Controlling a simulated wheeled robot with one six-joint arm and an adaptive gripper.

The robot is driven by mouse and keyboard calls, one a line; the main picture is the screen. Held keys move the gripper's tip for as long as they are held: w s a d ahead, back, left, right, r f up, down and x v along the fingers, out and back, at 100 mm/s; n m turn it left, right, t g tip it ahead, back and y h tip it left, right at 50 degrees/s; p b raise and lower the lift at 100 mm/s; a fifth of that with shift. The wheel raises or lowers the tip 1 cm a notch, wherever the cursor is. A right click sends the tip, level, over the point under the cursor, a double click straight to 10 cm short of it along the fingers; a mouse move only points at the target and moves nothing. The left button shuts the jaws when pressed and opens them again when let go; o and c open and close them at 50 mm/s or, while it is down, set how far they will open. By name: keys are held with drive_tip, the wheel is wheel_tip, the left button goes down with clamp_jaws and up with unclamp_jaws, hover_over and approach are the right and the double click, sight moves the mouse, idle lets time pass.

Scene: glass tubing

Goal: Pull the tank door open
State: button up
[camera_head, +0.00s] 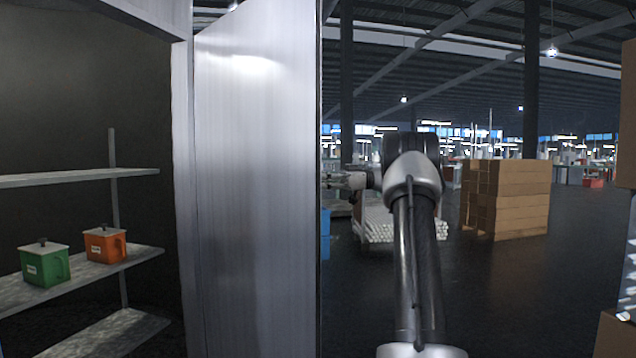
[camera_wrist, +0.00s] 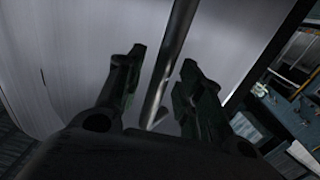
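The tank door (camera_head: 255,190) is a tall, shiny metal panel in the head view. It stands swung out from its frame (camera_head: 183,190), and the shelved inside shows to its left. In the wrist view, the door's pale metal face (camera_wrist: 75,60) fills much of the picture. A thin metal bar handle (camera_wrist: 172,55) runs between the two dark fingers of my gripper (camera_wrist: 162,60). The fingers are apart, with a visible gap on each side of the bar. In the head view my gripper is beyond the door's right edge, mostly hidden.
Inside are shelves (camera_head: 75,178) with a green container (camera_head: 45,267) and an orange container (camera_head: 104,247). Stacked cardboard boxes (camera_head: 510,200) stand behind my arm to the right. A pallet of pale tubes (camera_head: 375,230) lies behind my arm. Dark floor (camera_head: 530,290) is clear at right.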

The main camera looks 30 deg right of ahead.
drive_tip(key=v, duration=0.7)
drive_tip(key=shift+d, duration=0.1)
